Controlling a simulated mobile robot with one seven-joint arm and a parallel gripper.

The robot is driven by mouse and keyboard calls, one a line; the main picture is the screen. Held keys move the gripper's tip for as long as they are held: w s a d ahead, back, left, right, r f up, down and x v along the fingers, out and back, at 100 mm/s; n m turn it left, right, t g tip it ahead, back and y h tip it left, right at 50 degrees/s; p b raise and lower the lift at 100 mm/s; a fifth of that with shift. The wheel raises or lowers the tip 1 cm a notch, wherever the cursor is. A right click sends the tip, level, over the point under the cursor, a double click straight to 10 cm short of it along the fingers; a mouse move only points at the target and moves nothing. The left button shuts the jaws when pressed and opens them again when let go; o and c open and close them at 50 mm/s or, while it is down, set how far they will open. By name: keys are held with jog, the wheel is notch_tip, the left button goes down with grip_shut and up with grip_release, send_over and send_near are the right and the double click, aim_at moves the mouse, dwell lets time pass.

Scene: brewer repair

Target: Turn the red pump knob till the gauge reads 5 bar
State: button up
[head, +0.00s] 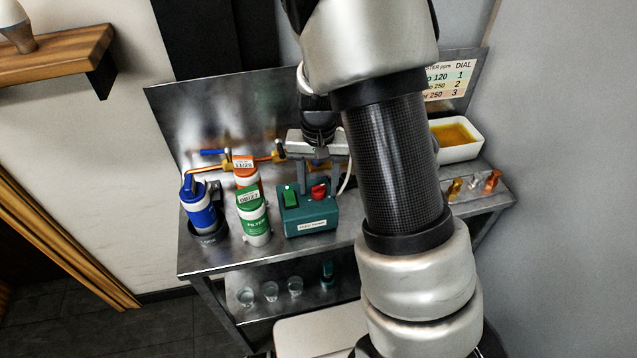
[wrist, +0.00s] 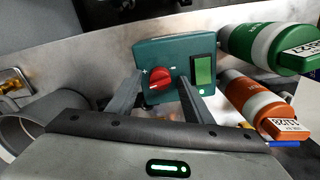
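The red pump knob (head: 318,190) sits on the teal pump box (head: 312,216) on the metal bench. It also shows in the wrist view (wrist: 160,78), on the box's face (wrist: 163,50). In the wrist view my gripper's two fingers (wrist: 160,80) stand apart, one on each side of the knob, with gaps visible. I cannot tell how deep the fingertips reach around it. I cannot make out a gauge or its reading in either view; my arm hides part of the bench.
A green switch (head: 290,196) is beside the knob. A green-and-white filter (head: 253,216), an orange one (head: 246,171) and a blue one (head: 198,204) stand left of the box. A white tray of amber liquid (head: 456,138) is at right. Glasses (head: 270,291) stand on the lower shelf.

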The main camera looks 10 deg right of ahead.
aim_at(318, 187)
notch_tip(318, 187, up, 18)
jog(key=shift+f+p, duration=0.25)
jog(key=shift+p, duration=0.2)
dwell(0.5)
jog(key=s+r+n+t, duration=0.1)
jog(key=s+r+t, duration=0.1)
jog(key=s, duration=0.4)
jog(key=s+r+n+t+p, duration=0.1)
jog(key=s+r, duration=0.3)
jog(key=s, duration=0.2)
jog(key=s+r+n+t, duration=0.1)
jog(key=s+r+t, duration=0.1)
jog(key=s+r, duration=0.2)
jog(key=shift+s+d+n+t, duration=0.15)
jog(key=shift+s+n+t, duration=0.15)
jog(key=shift+s, duration=1.15)
